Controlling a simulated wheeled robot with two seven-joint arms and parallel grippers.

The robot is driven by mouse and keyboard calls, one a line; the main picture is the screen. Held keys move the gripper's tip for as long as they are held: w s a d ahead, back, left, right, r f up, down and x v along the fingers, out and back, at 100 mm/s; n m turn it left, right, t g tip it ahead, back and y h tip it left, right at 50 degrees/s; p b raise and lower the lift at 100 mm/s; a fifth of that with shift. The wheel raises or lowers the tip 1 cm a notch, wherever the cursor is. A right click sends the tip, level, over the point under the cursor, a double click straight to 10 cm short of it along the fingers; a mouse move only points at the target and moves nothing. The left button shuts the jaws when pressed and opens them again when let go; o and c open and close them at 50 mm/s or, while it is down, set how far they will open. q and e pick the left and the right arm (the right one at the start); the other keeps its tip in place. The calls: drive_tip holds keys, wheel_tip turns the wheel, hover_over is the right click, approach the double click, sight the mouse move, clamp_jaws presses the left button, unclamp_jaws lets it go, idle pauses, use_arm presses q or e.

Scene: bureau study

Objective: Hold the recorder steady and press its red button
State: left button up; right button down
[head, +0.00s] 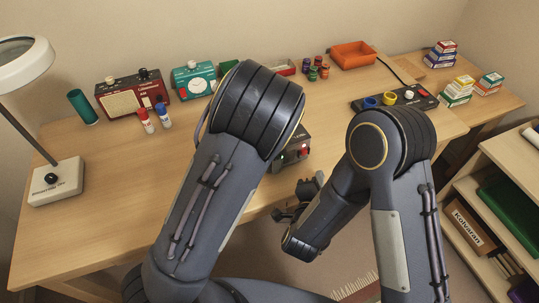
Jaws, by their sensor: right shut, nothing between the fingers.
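The recorder (296,142) is a small dark box near the front edge of the desk, partly hidden behind my left arm. A red spot, which looks like its red button (304,153), shows on its front face. My right gripper (289,207) is shut and empty, in front of the desk edge and below the recorder, apart from it. My left gripper is hidden behind my left arm, so I cannot tell whether it touches the recorder.
A red radio (131,97), a teal device (194,80), two glue sticks (154,119) and a lamp (55,181) stand on the left of the desk (110,210). An orange tray (353,55) and a black panel with knobs (398,99) are on the right. A shelf (490,215) stands at right.

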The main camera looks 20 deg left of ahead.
use_arm(q)
drive_tip(key=o, duration=1.3)
